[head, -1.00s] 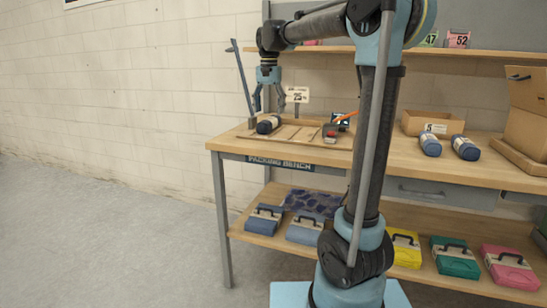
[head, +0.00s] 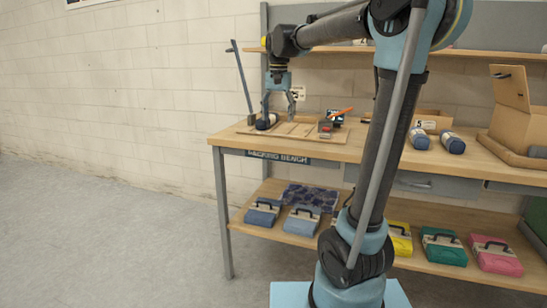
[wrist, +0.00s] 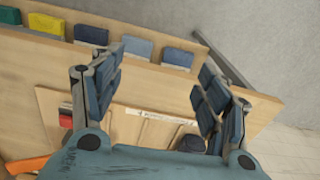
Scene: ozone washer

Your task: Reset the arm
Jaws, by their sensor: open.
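My gripper (head: 278,112) hangs fingers down over the left end of the packing bench (head: 380,152). Its two fingers are spread with nothing held between them; they also show apart in the wrist view (wrist: 160,75).
A grey and red device (head: 326,128) and an orange-handled tool (head: 342,112) sit by the tray's right end. Several coloured cases (head: 443,248) line the lower shelf. Floor at left is clear.

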